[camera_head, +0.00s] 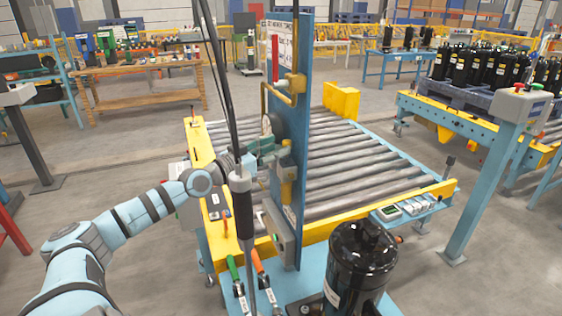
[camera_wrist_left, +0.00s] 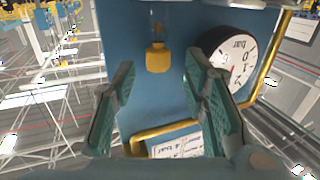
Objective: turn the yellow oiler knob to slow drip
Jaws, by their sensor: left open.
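The yellow oiler knob (camera_wrist_left: 158,57) shows in the left wrist view, below a small clear part, on the blue panel (camera_wrist_left: 180,100). My left gripper (camera_wrist_left: 160,72) is open, with one teal finger on each side of the knob in the picture. I see no contact between fingers and knob, and the gap in depth is hard to judge. In the head view the left gripper (camera_head: 268,148) is at the side of the upright blue panel (camera_head: 303,60). I cannot make out the knob there. My right gripper is not in view.
A round pressure gauge (camera_wrist_left: 230,58) sits beside the knob, near a yellow pipe (camera_wrist_left: 270,58). A hanging tool with a black grip (camera_head: 243,212) is close to my left wrist. A roller conveyor (camera_head: 345,150) lies behind the panel, and a black compressor (camera_head: 358,262) stands in front.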

